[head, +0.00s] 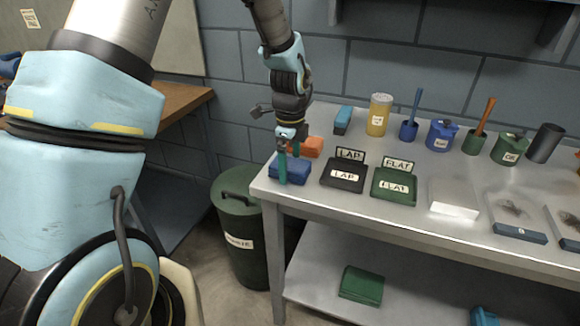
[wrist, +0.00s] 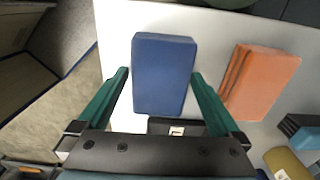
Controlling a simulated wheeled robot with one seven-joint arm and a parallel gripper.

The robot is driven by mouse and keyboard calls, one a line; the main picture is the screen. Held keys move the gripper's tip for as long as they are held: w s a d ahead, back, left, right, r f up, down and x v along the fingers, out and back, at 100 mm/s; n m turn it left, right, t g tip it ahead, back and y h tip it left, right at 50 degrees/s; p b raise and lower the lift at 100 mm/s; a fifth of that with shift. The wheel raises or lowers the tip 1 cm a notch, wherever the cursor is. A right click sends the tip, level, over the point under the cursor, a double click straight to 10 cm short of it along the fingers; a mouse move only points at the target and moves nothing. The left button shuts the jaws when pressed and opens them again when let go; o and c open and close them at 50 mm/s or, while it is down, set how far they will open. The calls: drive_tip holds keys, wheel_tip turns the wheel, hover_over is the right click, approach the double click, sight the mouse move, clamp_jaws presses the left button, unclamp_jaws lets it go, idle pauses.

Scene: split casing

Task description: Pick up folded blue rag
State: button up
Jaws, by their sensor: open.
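The folded blue rag (head: 292,172) lies flat at the left end of the metal table. In the wrist view the blue rag (wrist: 163,75) is a blue block between the fingers. My gripper (head: 288,168) is over the rag in the head view, pointing down. In the wrist view my gripper (wrist: 160,82) is open, with one green finger on each side of the rag. A gap shows on the left side; the right finger looks very near the rag's edge. Whether a finger touches it I cannot tell.
An orange folded rag (wrist: 260,80) lies just right of the blue one. Black LAP tray (head: 343,181) and green FLAT tray (head: 394,189) stand to the right. A yellow jar (head: 379,114) and several pots line the back. A green bin (head: 238,222) stands beside the table's left end.

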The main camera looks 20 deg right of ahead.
sight(290, 164)
drive_tip(key=shift+c, duration=0.2)
drive_tip(key=c, duration=1.1)
wheel_tip(290, 164, up, 10)
drive_tip(key=shift+b, duration=1.2)
